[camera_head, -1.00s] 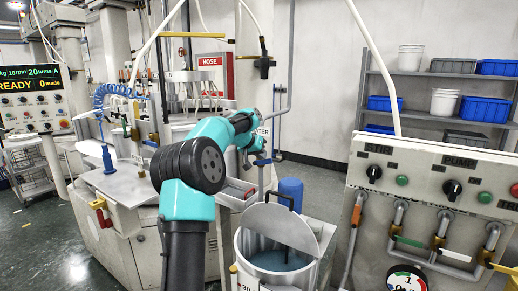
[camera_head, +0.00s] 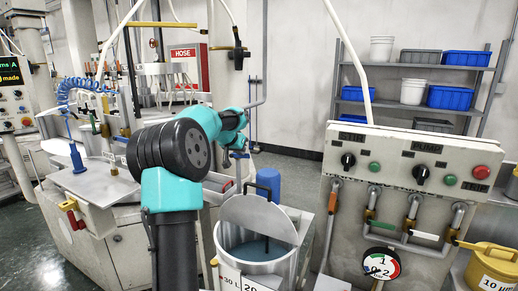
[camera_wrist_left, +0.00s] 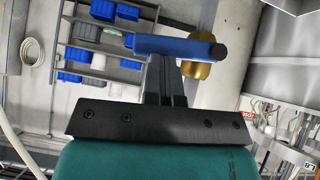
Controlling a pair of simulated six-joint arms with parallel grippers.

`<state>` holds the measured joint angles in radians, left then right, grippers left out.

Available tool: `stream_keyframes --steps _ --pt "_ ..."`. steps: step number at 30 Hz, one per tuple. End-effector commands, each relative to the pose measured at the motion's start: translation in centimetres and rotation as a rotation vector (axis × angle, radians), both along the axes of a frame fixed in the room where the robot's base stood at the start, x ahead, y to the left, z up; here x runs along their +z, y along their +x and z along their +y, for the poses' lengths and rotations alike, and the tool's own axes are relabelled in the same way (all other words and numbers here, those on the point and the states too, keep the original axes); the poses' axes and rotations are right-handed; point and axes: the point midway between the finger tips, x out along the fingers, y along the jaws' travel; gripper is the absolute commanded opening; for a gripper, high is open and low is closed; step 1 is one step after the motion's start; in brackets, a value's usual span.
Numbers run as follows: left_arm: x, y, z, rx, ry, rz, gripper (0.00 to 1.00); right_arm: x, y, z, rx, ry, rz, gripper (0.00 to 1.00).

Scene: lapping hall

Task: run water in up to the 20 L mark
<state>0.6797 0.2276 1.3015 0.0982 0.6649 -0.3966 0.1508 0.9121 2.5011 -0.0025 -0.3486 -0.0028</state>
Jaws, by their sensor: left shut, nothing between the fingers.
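The open metal tank (camera_head: 225,236) stands in front of me with a half lid raised. Greyish liquid (camera_head: 258,250) lies inside; labels "30 L" and "20" show on the front, partly cut off, so I cannot read the level against the mark. The blue tap lever (camera_wrist_left: 180,47) crosses at my left gripper's fingertips in the left wrist view, with a brass valve body (camera_wrist_left: 198,68) beside it. My left gripper (camera_wrist_left: 167,75) is shut and empty, very near the lever; I cannot tell whether they touch. My right gripper is not in view.
A control panel (camera_head: 400,150) with knobs, several coloured-lever valves and a dial gauge (camera_head: 380,264) stands right of the tank. A yellow can (camera_head: 490,268) is at far right. A blue cylinder (camera_head: 267,183) stands behind the tank. Shelves with bins are at the back.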

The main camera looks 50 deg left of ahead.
Motion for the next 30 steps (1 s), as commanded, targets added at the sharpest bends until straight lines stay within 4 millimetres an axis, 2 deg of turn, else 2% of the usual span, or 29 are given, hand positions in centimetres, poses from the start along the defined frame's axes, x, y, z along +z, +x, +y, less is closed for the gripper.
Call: stream_keyframes --steps 5,17,20,26,30 --pt "-0.6 -0.2 -0.2 0.004 0.007 0.003 0.00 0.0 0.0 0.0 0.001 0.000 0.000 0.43" --pt "-0.3 -0.1 -0.2 0.003 0.007 0.001 0.00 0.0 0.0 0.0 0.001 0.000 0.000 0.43" --pt "0.4 -0.1 -0.1 0.003 0.008 0.000 0.00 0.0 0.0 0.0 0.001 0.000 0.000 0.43" --pt "3.3 -0.1 -0.1 0.003 0.010 0.000 0.00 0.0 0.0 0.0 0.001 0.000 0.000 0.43" --pt "5.4 -1.7 -0.9 0.003 0.010 -0.001 0.00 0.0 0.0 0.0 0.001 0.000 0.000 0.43"
